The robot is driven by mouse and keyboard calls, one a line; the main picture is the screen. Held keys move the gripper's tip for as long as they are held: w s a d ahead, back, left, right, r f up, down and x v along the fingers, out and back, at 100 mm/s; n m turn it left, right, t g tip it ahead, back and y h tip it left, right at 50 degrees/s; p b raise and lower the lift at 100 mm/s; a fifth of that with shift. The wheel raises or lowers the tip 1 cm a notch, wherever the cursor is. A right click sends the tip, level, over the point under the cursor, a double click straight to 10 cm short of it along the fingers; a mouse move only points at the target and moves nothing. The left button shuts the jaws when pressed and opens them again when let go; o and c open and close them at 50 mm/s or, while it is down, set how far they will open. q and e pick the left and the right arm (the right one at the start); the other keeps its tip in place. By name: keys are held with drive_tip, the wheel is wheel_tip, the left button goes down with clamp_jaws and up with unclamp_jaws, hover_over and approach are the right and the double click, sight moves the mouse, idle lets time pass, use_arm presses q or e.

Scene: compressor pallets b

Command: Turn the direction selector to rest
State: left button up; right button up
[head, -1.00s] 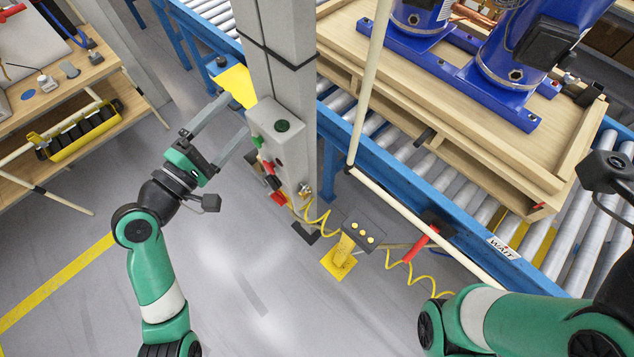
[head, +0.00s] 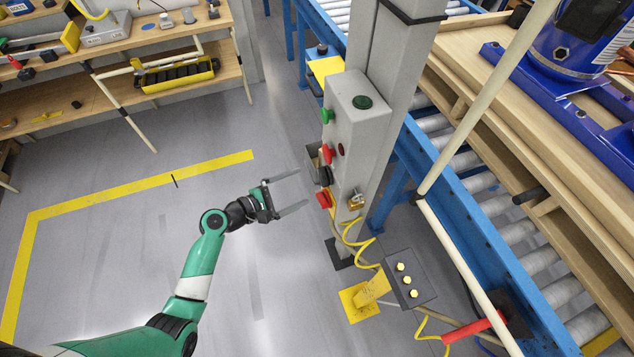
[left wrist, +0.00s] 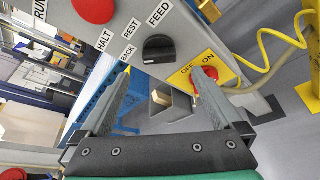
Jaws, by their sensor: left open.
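The direction selector is a black rotary knob (left wrist: 160,48) on the grey control box (left wrist: 190,25), with BACK, REST and FEED labels around it. I cannot make out surely which label it points at. In the head view the selector (head: 325,176) sits on the left face of the box (head: 358,120), between red buttons. My left gripper (head: 301,187) is open and empty, its fingers pointing at the box around selector height, apart from it. In the left wrist view its fingertips (left wrist: 164,80) lie either side of a spot just below the knob. My right gripper is out of view.
A red switch (left wrist: 207,75) on a yellow OFF/ON plate lies close to one fingertip. A red button (left wrist: 93,9) is near the HALT label. A yellow coiled cable (head: 351,230) hangs below the box. Floor left is free.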

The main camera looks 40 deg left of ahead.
sight(320, 178)
use_arm(q)
drive_tip(key=b+x, duration=0.2)
drive_tip(key=x, duration=0.5)
drive_tip(key=shift+w, duration=0.3)
drive_tip(key=c, duration=1.3)
drive_tip(key=shift+s+d+f+m+t+y+b, duration=0.1)
drive_tip(key=shift+m+t+y+b, duration=0.3)
drive_tip(key=shift+m+b, duration=1.25)
drive_tip(key=shift+f+m+t+y+b, duration=0.1)
drive_tip(key=shift+m+t+b, duration=0.7)
drive_tip(key=shift+b, duration=1.5)
drive_tip(key=shift+d+f+m+t+y+b, duration=0.15)
drive_tip(key=shift+m+t+b, duration=0.35)
drive_tip(key=shift+m+b, duration=1.15)
drive_tip(key=shift+a+n+b, duration=0.1)
drive_tip(key=shift+n+b, duration=0.2)
drive_tip(key=shift+n, duration=0.1)
drive_tip(key=o, duration=1.3)
